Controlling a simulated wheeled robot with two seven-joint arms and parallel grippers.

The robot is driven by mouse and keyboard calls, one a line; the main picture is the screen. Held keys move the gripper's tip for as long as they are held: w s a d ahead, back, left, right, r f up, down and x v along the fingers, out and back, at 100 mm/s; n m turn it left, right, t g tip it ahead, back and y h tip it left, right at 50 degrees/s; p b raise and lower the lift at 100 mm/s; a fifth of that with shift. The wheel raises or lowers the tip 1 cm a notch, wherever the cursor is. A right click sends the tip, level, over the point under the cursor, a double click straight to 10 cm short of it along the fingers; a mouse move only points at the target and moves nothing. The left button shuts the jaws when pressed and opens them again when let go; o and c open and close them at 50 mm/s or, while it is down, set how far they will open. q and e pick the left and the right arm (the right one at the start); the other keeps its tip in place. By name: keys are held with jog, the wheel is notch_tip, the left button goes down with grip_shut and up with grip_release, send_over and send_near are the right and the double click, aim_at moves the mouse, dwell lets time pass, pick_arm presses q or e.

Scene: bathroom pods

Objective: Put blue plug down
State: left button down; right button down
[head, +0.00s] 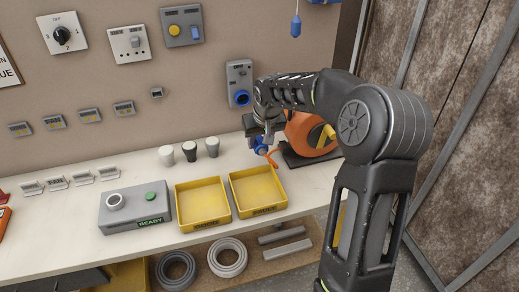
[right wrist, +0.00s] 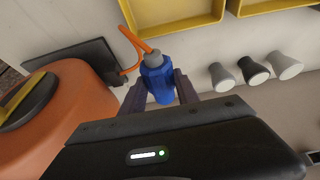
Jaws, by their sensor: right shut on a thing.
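The blue plug (head: 259,146) is in my right gripper (head: 262,138) in the head view, above the bench and just behind the right yellow tray. In the right wrist view the blue plug (right wrist: 157,79) sits between the two fingers of my right gripper (right wrist: 159,88), which is shut on it. An orange cord (right wrist: 133,42) runs from its grey end toward the orange cable reel (right wrist: 62,115). The reel (head: 309,133) also shows in the head view, right of the gripper. My left gripper is not in view.
Two yellow trays, left (head: 203,205) and right (head: 258,192), stand empty at the bench front. A grey READY box (head: 134,206) is left. A wall socket box (head: 240,83) hangs behind the gripper.

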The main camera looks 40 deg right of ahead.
aim_at(260, 148)
jog(key=shift+f+p, duration=0.35)
jog(key=shift+f, duration=1.5)
jog(key=shift+f+b, duration=0.5)
jog(key=shift+b, duration=0.05)
jog(key=c, duration=0.9)
grip_release()
jog(key=shift+r, duration=0.1)
jog(key=shift+r, duration=0.15)
jog(key=shift+r+p, duration=0.5)
jog(key=shift+r, duration=0.05)
jog(key=b+v, duration=0.1)
jog(key=v, duration=1)
jog(key=shift+r, duration=0.2)
